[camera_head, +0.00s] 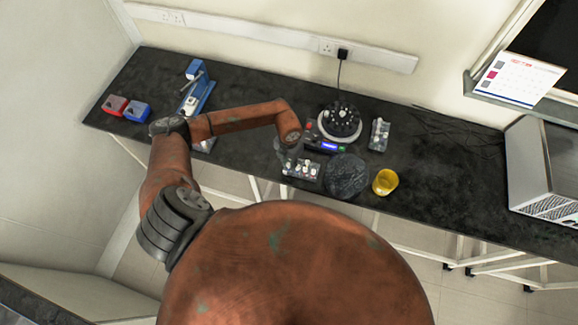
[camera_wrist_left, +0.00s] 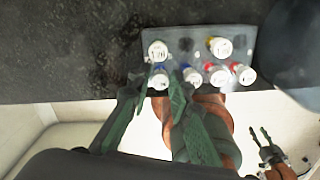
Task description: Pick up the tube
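Several tubes with white caps stand in a grey rack (camera_head: 302,171) near the front edge of the dark table. In the left wrist view the rack (camera_wrist_left: 197,48) holds a front row and a back row. A front-row tube with a blue band (camera_wrist_left: 159,78) shows between the fingertips of my left gripper (camera_wrist_left: 159,86). My left gripper (camera_head: 288,158) is over the rack in the head view; its fingers are apart and hold nothing visible. My right gripper (camera_wrist_left: 260,132) shows small at the lower right of the wrist view, fingers apart and empty. Which tube is meant cannot be told.
A centrifuge (camera_head: 340,121) with a dark round lid (camera_head: 347,174) stands behind and right of the rack. A yellow cup (camera_head: 385,181) is further right. A second rack (camera_head: 379,134) stands at the back. Red (camera_head: 115,105) and blue (camera_head: 137,110) boxes are at the left.

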